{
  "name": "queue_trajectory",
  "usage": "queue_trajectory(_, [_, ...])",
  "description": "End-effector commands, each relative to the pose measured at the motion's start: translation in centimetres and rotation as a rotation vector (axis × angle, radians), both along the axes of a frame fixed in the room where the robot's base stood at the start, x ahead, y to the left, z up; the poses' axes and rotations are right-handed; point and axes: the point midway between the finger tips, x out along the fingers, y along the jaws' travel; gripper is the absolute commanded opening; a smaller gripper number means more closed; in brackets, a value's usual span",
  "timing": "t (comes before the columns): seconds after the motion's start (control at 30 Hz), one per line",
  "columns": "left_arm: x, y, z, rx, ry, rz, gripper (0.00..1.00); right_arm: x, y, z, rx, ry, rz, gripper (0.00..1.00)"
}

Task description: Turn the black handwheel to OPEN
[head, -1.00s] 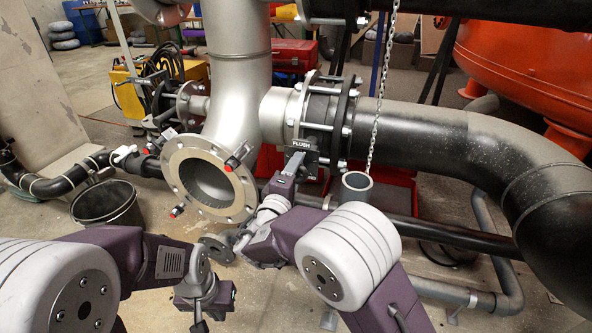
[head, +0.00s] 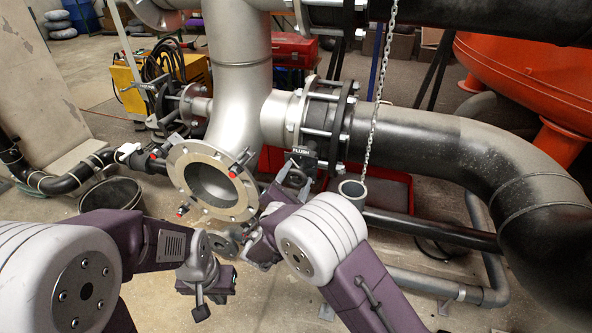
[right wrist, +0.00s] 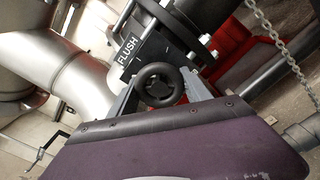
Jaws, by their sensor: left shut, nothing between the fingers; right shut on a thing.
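The black handwheel (right wrist: 161,84) sits just below a dark plate marked FLUSH (right wrist: 127,50) in the right wrist view. In the head view the handwheel (head: 297,177) is small and partly hidden by my right gripper. My right gripper (right wrist: 162,88) has its grey fingers on either side of the wheel's rim and is shut on it. In the head view my right gripper (head: 290,188) reaches up to the wheel from below. My left gripper (head: 201,311) is shut and empty, pointing down over the floor at lower left. No OPEN mark is readable.
An open flanged pipe end (head: 213,185) with red-tipped clamps is left of the wheel. A large black pipe (head: 420,140) runs right. A chain (head: 376,110) hangs over an open grey pipe stub (head: 352,190). A black bucket (head: 110,195) stands at left.

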Motion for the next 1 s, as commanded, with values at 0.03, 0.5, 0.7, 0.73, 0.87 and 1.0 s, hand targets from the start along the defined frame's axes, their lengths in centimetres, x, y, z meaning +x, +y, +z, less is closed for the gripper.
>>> queue_trajectory(0.03, [0.0,0.0,1.0,0.0,0.0,0.0,0.0,-0.1,0.0,0.3,-0.042,0.02,0.001,0.16])
queue_trajectory(0.5, [0.0,0.0,6.1,0.0,0.0,0.0,0.0,-0.1,-0.1,0.3,-0.467,0.157,0.002,0.16])
queue_trajectory(0.7, [0.0,0.0,8.3,0.0,0.0,0.0,0.0,-0.1,-0.2,0.2,-0.648,0.217,0.002,0.16])
queue_trajectory(0.73, [0.0,0.0,8.6,0.0,0.0,0.0,0.0,-0.1,-0.2,0.2,-0.676,0.225,0.001,0.16])
queue_trajectory(0.87, [0.0,0.0,9.9,0.0,0.0,0.0,0.0,-0.1,-0.2,0.2,-0.793,0.262,0.002,0.16])
queue_trajectory(1.0, [0.0,0.0,11.3,0.0,0.0,0.0,0.0,-0.2,-0.2,0.2,-0.917,0.303,0.004,0.16])
